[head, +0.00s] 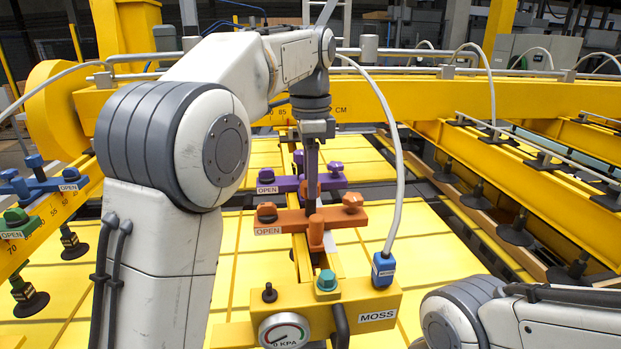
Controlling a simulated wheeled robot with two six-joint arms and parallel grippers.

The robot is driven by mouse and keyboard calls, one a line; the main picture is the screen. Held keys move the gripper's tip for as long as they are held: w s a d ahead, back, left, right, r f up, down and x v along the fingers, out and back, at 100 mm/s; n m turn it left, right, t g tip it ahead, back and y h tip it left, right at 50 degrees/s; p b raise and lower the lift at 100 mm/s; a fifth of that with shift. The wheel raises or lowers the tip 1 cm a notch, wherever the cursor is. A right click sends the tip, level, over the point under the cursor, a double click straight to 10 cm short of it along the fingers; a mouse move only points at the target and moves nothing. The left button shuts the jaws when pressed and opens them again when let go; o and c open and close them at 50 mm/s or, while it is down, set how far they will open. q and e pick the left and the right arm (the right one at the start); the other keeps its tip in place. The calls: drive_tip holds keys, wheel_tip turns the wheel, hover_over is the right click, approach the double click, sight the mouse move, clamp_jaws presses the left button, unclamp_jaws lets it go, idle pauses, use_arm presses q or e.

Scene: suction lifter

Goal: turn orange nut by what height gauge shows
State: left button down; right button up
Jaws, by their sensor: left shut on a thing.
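My left gripper (311,186) points straight down over the orange clamp (292,219) on the yellow beam. A round dial (284,333) reading 0 KPA sits at the beam's near end. I cannot make out a height gauge reading. My right gripper is out of view.
A purple clamp (290,184) lies just behind the orange one. Blue (38,185) and green (14,220) clamps are at left. A white hose runs to a blue connector (383,269) near the MOSS label. Yellow sheets lie below.

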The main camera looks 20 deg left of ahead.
use_arm(q)
drive_tip(key=n+p, duration=0.2)
drive_tip(key=n, duration=0.1)
drive_tip(key=shift+r, duration=0.15)
drive_tip(key=n+p, duration=0.2)
drive_tip(key=n, duration=0.3)
drive_tip(key=shift+n+p, duration=0.4)
drive_tip(key=n+p, duration=0.1)
drive_tip(key=n, duration=0.3)
drive_tip(key=shift+p, duration=0.3)
drive_tip(key=shift+n+p, duration=0.6)
drive_tip(key=shift+n, duration=1.8)
drive_tip(key=shift+w, duration=0.1)
drive_tip(key=shift+c, duration=2.1)
unclamp_jaws()
